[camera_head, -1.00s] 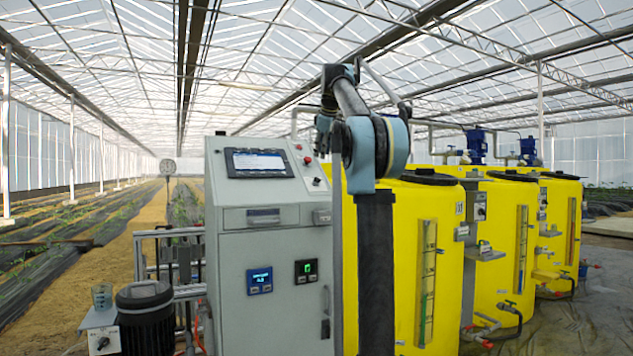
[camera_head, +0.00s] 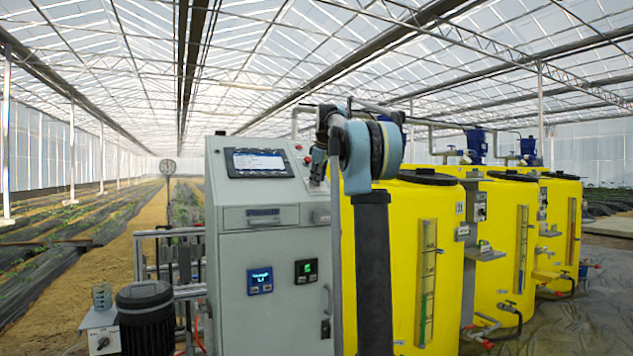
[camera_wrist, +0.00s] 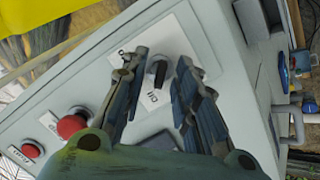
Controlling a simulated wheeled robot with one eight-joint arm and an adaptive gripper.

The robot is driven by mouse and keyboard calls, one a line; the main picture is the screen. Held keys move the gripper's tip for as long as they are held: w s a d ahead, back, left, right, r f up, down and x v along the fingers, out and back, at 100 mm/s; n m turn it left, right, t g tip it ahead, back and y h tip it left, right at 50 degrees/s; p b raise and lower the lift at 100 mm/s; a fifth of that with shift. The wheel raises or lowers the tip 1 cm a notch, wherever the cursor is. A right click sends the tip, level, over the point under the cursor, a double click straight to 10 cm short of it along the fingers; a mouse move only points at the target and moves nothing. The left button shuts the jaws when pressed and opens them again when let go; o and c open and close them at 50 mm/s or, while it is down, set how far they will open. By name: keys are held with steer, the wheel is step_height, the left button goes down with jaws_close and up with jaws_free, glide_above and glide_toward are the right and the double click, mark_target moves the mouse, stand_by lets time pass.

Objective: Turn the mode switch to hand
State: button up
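The mode switch (camera_wrist: 158,72) is a black knob on a white label plate (camera_wrist: 184,42) on the cabinet's sloped panel, in the wrist view. My gripper (camera_wrist: 158,70) is open, one finger on each side of the knob. I cannot tell whether either finger touches it. The label's lettering is partly covered by the fingers, so the knob's setting is not readable. In the head view my gripper (camera_head: 318,168) is low over the right part of the panel and hides the knob.
A large red push button (camera_wrist: 72,126) and a smaller red one (camera_wrist: 32,150) sit left of the fingers in the wrist view. The grey cabinet (camera_head: 230,290) carries a touchscreen (camera_head: 259,162) left of my gripper. Yellow tanks (camera_head: 408,270) stand close on the right.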

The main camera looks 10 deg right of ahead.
jaws_close()
steer(key=shift+m, duration=0.3)
steer(key=m, duration=0.4)
steer(key=shift+w+d+g+y, duration=0.1)
steer(key=shift+g+y, duration=0.2)
steer(key=shift+g, duration=0.1)
steer(key=shift+m, duration=1.8)
steer(key=shift+y, duration=0.3)
jaws_free()
